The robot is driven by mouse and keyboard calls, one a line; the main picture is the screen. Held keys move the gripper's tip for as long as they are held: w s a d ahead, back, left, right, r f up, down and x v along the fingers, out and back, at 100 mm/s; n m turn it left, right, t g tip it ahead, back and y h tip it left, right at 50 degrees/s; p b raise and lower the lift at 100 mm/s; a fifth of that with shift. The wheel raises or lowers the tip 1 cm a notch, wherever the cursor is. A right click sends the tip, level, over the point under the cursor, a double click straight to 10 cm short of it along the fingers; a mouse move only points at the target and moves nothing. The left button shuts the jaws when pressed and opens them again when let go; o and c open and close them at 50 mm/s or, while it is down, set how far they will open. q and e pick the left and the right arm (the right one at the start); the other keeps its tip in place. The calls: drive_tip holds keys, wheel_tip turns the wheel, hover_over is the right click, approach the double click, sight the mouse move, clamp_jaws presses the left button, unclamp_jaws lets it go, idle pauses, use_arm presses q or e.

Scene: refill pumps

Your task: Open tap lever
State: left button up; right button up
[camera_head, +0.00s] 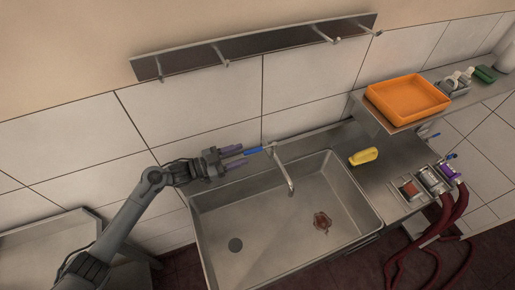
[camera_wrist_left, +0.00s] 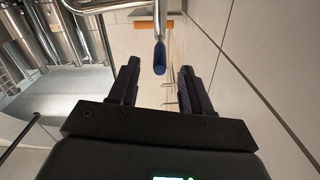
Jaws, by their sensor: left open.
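The tap (camera_head: 283,170) rises at the back edge of the sink, its spout reaching over the basin. Its blue lever (camera_head: 253,151) sticks out to the left toward my gripper. My left gripper (camera_head: 237,158) is open beside the lever's end, its fingers pointing right along the wall. In the left wrist view, the lever's blue tip (camera_wrist_left: 160,60) shows centrally, ahead of and between the two open fingers (camera_wrist_left: 157,82). I cannot tell whether a finger touches it. My right gripper is not in view.
The steel sink (camera_head: 200,228) holds a reddish-brown stain or object (camera_head: 322,222). A yellow object (camera_head: 363,156) lies on the counter to the right. An orange tray (camera_head: 408,98) sits on the shelf. A hook rail (camera_head: 255,47) runs along the wall above.

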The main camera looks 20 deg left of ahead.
sight(258, 148)
use_arm(q)
drive_tip(key=x, duration=0.7)
drive_tip(key=shift+w+d+p, duration=0.1)
drive_tip(key=shift+d+p, duration=0.05)
drive_tip(key=shift+p, duration=0.25)
drive_tip(key=shift+c, duration=0.2)
clamp_jaws()
